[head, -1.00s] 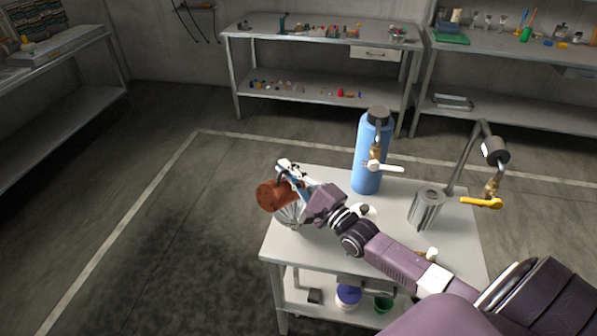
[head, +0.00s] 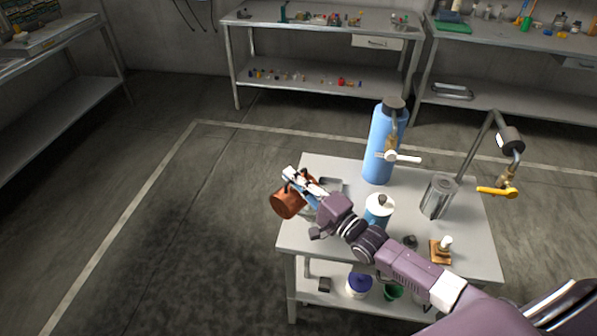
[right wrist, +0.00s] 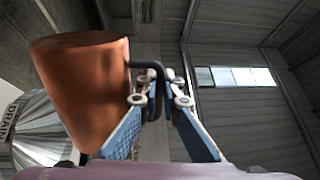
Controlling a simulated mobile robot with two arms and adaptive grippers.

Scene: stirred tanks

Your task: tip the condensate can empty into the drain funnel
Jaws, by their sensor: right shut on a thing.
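The condensate can (head: 286,204) is a copper-brown can beyond the left edge of the small table. It looks tilted in the head view; its mouth and contents cannot be made out. My right gripper (head: 297,180) is shut on the can's dark handle, which sits between the blue fingers in the right wrist view (right wrist: 158,78). The can (right wrist: 82,88) hangs left of the fingers there. The drain funnel (right wrist: 40,132), silver with a DRAIN label, shows below and left of the can. In the head view it is mostly hidden behind the can and gripper. My left gripper is out of view.
The small table (head: 470,235) holds a tall blue cylinder (head: 378,150), a metal cup (head: 437,200) near a yellow-handled tap (head: 497,191), a small blue bottle (head: 378,212) beside my right arm, and a wooden block (head: 440,252). Floor left of the table is clear.

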